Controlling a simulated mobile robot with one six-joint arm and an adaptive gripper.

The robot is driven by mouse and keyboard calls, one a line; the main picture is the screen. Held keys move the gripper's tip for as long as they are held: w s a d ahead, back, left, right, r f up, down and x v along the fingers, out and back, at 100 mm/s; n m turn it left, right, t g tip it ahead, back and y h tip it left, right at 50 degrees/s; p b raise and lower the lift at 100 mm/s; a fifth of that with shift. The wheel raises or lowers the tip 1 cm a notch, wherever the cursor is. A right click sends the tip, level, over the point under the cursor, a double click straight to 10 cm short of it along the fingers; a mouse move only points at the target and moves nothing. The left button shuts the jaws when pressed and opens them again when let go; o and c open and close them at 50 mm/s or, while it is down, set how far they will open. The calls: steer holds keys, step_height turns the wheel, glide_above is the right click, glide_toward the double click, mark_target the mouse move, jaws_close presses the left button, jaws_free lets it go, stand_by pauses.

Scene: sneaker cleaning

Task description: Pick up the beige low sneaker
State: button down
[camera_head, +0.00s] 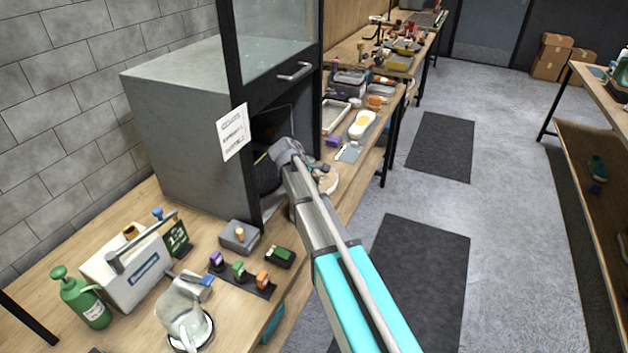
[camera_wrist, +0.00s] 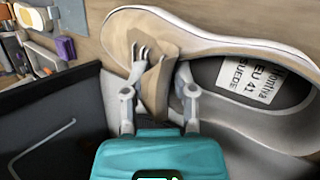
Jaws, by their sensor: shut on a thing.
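The beige low sneaker (camera_wrist: 220,28) fills the upper and right part of the wrist view, with a pale sole edge and a grey inside. A white label (camera_wrist: 250,84) inside it reads EU 41 and SUEDE. My gripper (camera_wrist: 160,72) is shut on the sneaker, with one finger on each side of a beige part of its upper. The fingertips are partly hidden against the shoe. In the head view my arm reaches to the grey cabinet's open front, and its end hides the grip there.
The grey cabinet (camera_head: 178,135) with a raised glass door (camera_head: 270,38) stands close left of my arm. Bottles, a glass jug (camera_head: 184,312) and small stamp-like blocks crowd the near bench. More items line the bench beyond. The floor at right is open, with dark mats (camera_head: 440,147).

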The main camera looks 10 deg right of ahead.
steer(key=shift+r+p, duration=1.15)
steer(key=shift+r, duration=0.1)
steer(key=s+r+p, duration=1)
steer(key=s, duration=0.4)
steer(key=shift+a+r, duration=0.2)
steer(key=shift+s, duration=0.1)
stand_by(2.2)
